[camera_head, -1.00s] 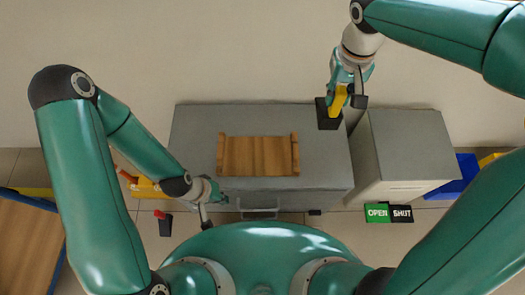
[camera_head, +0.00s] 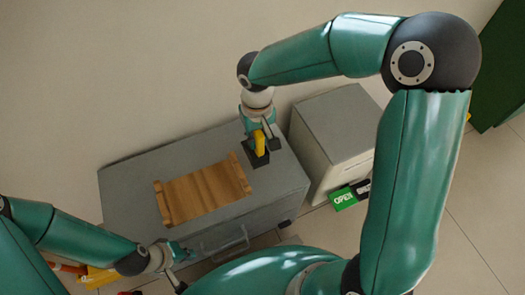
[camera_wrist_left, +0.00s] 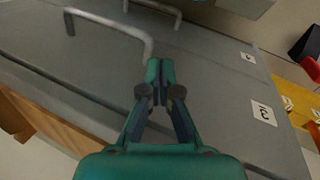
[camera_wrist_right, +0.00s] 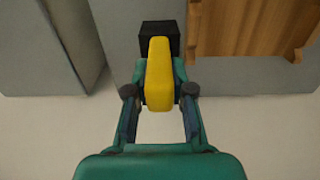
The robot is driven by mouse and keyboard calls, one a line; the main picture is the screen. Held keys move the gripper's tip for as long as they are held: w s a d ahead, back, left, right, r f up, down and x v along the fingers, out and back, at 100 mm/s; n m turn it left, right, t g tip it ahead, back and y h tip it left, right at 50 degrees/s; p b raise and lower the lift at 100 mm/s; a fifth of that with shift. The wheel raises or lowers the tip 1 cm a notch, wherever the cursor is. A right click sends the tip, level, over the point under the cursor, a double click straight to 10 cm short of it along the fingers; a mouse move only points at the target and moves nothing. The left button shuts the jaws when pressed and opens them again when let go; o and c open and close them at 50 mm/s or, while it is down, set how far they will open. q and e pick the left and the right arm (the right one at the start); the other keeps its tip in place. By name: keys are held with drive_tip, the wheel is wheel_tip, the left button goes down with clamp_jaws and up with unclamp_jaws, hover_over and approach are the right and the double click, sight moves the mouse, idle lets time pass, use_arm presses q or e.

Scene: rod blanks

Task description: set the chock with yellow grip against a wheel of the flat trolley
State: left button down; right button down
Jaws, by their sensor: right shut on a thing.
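The chock (camera_head: 258,159) is a black block with a yellow grip (camera_head: 260,143). My right gripper (camera_head: 260,132) is shut on the yellow grip, and the chock is over the right part of the grey cabinet top. I cannot tell whether it touches the top. In the right wrist view the yellow grip (camera_wrist_right: 158,75) lies between the fingers, with the black block (camera_wrist_right: 160,35) beyond. My left gripper (camera_wrist_left: 160,72) is shut and empty beside the cabinet front, near a metal handle (camera_wrist_left: 110,28). I cannot make out the flat trolley or its wheels in the current views.
A wooden tray (camera_head: 205,192) lies on the grey cabinet (camera_head: 125,195). A second grey cabinet (camera_head: 335,125) stands to the right, with a green OPEN sign (camera_head: 343,198) by its foot. A dark green object (camera_head: 500,75) is at far right.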

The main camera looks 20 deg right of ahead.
sight(259, 158)
drive_tip(key=shift+f+b, duration=0.75)
drive_tip(key=shift+f, duration=2.4)
drive_tip(key=shift+f, duration=0.15)
drive_tip(key=c, duration=1)
unclamp_jaws()
